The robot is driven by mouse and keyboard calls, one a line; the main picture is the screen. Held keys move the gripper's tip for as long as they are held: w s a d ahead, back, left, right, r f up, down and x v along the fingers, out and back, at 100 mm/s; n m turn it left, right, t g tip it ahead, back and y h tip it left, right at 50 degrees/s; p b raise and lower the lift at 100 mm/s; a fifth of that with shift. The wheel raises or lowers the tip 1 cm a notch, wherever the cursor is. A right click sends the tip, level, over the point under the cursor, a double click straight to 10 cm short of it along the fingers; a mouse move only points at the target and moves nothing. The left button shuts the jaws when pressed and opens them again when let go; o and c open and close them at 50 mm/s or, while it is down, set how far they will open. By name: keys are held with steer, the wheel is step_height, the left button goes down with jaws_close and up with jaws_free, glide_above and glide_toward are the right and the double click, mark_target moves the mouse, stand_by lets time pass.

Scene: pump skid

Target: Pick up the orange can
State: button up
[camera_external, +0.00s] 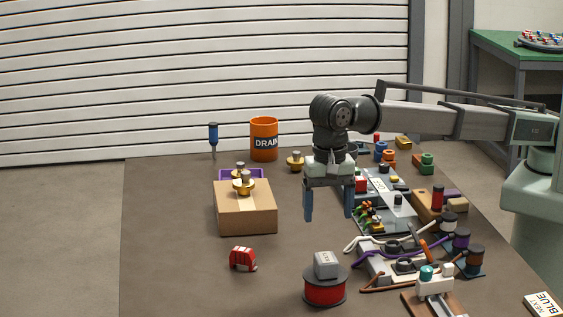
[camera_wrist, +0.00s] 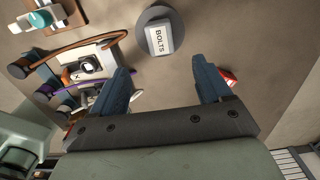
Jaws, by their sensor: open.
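The orange can (camera_external: 264,139) stands upright at the back of the table in the external view. It has a dark band lettered DRAIN and looks open at the top. My gripper (camera_external: 329,215) hangs pointing down over the middle of the table, to the right of the can and nearer the camera. Its two blue fingers are apart with nothing between them. In the wrist view my gripper (camera_wrist: 166,80) also shows spread fingers over bare table. The can does not show in the wrist view.
A cardboard box (camera_external: 245,212) with brass parts on top stands in front of the can. A blue-handled tool (camera_external: 213,140) stands left of it, and a brass knob (camera_external: 295,162) right. Fittings and hoses crowd the right.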

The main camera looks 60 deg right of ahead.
steer(key=shift+o, duration=0.4)
steer(key=o, duration=0.3)
steer(key=shift+o, duration=0.2)
steer(key=shift+w, duration=0.1)
steer(key=w+d+m, duration=0.1)
steer(key=w+d, duration=0.4)
steer(key=w, duration=0.5)
steer(key=w+d+m, duration=0.2)
steer(key=w+d, duration=0.2)
steer(key=w, duration=0.6)
steer(key=m, duration=0.6)
glide_toward(264, 128)
steer(key=w+d+r, duration=0.2)
steer(key=w+d, duration=0.1)
steer(key=d, duration=0.1)
steer(key=shift+n, duration=0.9)
steer(key=shift+s+a+f, duration=0.1)
steer(key=shift+a+f, duration=0.05)
steer(key=shift+f, duration=3.25)
steer(key=shift+s+a+f, duration=0.1)
steer(key=shift+f, duration=3.3)
